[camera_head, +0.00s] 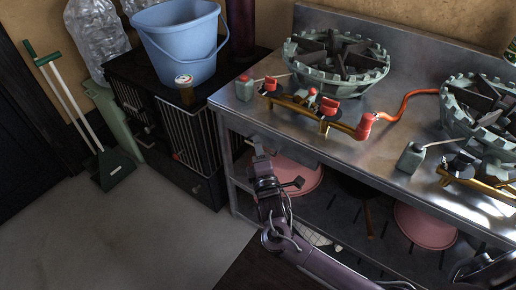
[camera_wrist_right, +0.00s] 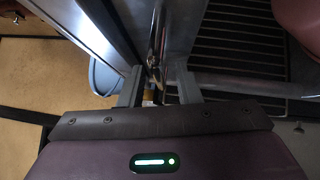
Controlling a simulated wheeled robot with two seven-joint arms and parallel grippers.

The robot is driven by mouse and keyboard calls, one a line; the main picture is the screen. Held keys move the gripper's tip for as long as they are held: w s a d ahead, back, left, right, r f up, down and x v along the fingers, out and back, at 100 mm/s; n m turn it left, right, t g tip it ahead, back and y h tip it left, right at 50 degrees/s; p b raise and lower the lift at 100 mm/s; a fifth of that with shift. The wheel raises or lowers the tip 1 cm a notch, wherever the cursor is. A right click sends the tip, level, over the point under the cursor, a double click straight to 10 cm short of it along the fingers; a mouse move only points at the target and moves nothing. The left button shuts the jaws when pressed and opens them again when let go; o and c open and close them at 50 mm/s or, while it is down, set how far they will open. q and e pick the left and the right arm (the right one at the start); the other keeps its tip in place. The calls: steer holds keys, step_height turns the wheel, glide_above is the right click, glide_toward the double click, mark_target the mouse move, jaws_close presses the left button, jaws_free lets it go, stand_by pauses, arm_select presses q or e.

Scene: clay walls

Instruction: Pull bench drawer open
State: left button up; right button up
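The steel bench (camera_head: 345,150) stands at the right with a flat metal top. The bench drawer (camera_head: 290,148) is a grey metal front just under the top's front edge, partly hidden behind my right gripper; it looks closed, though little of it shows. My right gripper (camera_head: 262,150) is at the bench's front edge by the drawer. In the right wrist view its two fingers (camera_wrist_right: 158,88) are apart, with a thin metal piece, perhaps the drawer handle (camera_wrist_right: 155,65), showing between or just beyond them. I cannot tell whether they touch it. My left gripper is out of view.
Burners (camera_head: 338,60) with red knobs and an orange hose sit on the bench. Pink bowls (camera_head: 425,225) lie on the shelf below. A black cabinet (camera_head: 150,95) with a blue bucket (camera_head: 180,45) stands left of the bench. The floor (camera_head: 110,235) at front left is clear.

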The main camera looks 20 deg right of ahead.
steer(key=shift+w, duration=0.4)
jaws_close()
steer(key=shift+a, duration=0.1)
